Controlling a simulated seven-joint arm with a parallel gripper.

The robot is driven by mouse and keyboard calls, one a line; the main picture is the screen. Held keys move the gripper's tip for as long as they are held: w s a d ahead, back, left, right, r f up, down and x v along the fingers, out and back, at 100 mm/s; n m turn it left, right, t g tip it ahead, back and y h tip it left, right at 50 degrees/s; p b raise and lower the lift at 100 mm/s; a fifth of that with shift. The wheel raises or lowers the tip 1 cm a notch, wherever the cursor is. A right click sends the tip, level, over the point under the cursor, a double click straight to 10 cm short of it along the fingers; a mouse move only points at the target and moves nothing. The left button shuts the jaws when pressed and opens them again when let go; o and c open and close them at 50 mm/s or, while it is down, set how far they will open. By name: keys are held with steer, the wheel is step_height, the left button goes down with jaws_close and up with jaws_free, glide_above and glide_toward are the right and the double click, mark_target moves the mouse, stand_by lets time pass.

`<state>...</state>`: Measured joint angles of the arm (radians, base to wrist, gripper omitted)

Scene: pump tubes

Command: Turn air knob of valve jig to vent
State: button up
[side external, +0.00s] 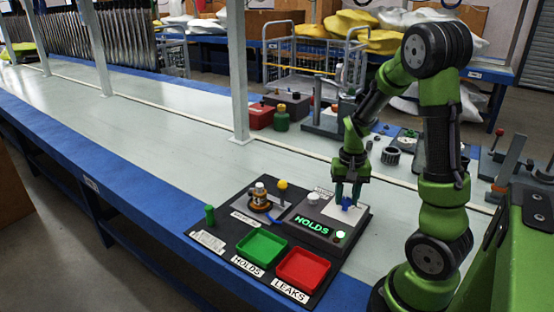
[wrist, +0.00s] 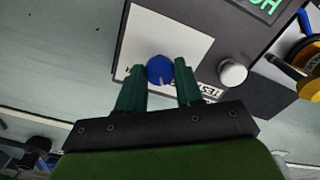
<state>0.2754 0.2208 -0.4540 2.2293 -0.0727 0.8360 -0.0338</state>
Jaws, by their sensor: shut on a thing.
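A pale mark shows on the knob. A white round knob (wrist: 232,73) stands beside the plate. The air label is not readable.
A green tray (side external: 261,247) labelled HOLDS and a red tray (side external: 302,269) labelled LEAKS lie in front of the jig on a black board. A brass-coloured pump part (side external: 260,196) and a yellow-topped lever (side external: 283,185) stand left of it. The bench behind-left is clear.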

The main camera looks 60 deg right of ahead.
mark_target(346, 199)
steer(key=shift+n, duration=1.2)
steer(key=o, duration=1)
steer(key=shift+o, duration=0.2)
steer(key=shift+r, duration=0.1)
step_height(346, 199, up, 17)
